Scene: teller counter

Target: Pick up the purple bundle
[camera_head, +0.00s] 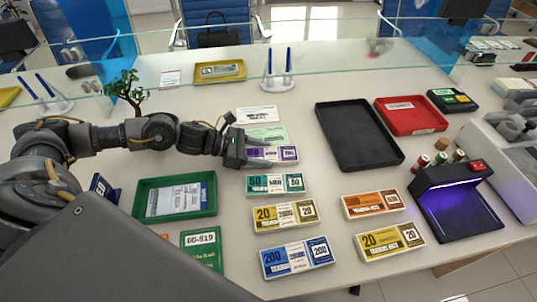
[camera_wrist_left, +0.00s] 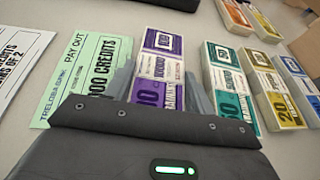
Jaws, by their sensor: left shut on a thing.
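The purple bundle (camera_head: 287,154) lies at the far end of a column of banknote bundles in the head view. In the left wrist view the purple bundle (camera_wrist_left: 160,66) has a white band and sits between the two fingers. My left gripper (camera_head: 243,150) reaches in from the left over the bundle's left end. In the left wrist view my left gripper (camera_wrist_left: 158,88) is shut on the purple bundle, one finger on each side. The bundle's near end is partly hidden by the gripper body. My right gripper is not in view.
A teal bundle (camera_head: 278,185) lies just beside the purple one, with yellow (camera_head: 286,216) and blue (camera_head: 298,257) bundles nearer. A green pay-out slip (camera_wrist_left: 80,75) lies on the other side. A black tray (camera_head: 358,135), red tray (camera_head: 411,115) and green tray (camera_head: 208,197) stand around.

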